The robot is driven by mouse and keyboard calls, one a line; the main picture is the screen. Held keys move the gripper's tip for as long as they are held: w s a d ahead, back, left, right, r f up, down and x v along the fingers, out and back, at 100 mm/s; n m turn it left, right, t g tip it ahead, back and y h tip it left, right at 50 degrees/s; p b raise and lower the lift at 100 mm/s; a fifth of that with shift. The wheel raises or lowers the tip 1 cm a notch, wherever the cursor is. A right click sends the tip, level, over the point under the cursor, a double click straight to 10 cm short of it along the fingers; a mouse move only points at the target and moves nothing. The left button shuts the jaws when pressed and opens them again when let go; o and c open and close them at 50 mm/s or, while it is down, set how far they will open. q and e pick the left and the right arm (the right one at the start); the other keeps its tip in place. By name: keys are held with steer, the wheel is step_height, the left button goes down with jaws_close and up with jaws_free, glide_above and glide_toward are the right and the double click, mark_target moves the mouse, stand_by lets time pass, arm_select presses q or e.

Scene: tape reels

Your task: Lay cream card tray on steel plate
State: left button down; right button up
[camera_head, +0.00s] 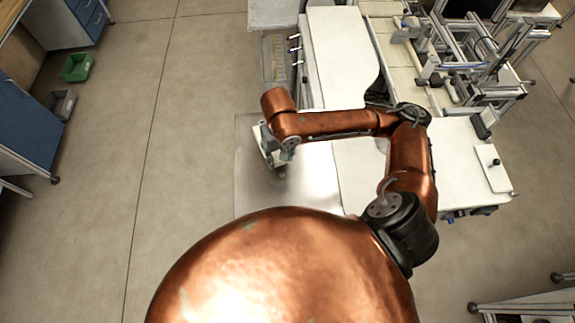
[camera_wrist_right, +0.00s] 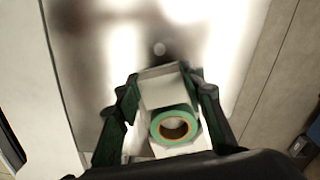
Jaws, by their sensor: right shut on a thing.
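The cream card tray (camera_wrist_right: 165,92) is between the fingers of my right gripper (camera_wrist_right: 163,85) in the right wrist view, and the gripper is shut on it. A green tape reel (camera_wrist_right: 158,122) with a brown core sits in the tray. The shiny steel plate (camera_wrist_right: 85,60) spreads below and beyond the tray. In the head view, my right gripper (camera_head: 276,157) hangs over the steel plate (camera_head: 255,192), with part of the pale tray (camera_head: 263,143) showing beside it. I cannot tell whether the tray touches the plate. My left gripper is not in view.
White table sections (camera_head: 340,60) and an aluminium-framed machine (camera_head: 470,50) stand beyond and right of the plate. Open floor (camera_head: 185,120) lies to the left, with a green bin (camera_head: 76,67) farther off.

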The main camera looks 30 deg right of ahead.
mark_target(274, 155)
steer(key=s+d+r+m+p, duration=0.35)
steer(key=s+r+p, duration=0.4)
steer(key=p, duration=0.75)
steer(key=shift+m, duration=0.25)
steer(key=w+a+f+b, duration=0.1)
steer(key=w+f+b, duration=0.1)
steer(key=w+f, duration=0.1)
steer(key=w+a+f+b, duration=0.1)
steer(key=w+f+b, duration=0.1)
steer(key=w+f, duration=0.1)
steer(key=w+a+f+b, duration=0.2)
steer(key=w+f, duration=0.2)
steer(key=shift+w+a, duration=0.1)
steer(key=shift+w, duration=0.2)
steer(key=shift+w+a+f, duration=0.15)
steer(key=shift+w+f, duration=0.35)
steer(key=shift+f, duration=0.25)
steer(key=shift+f+p, duration=0.45)
steer(key=shift+f, duration=1.05)
steer(key=o, duration=1.3)
steer(key=shift+f, duration=0.1)
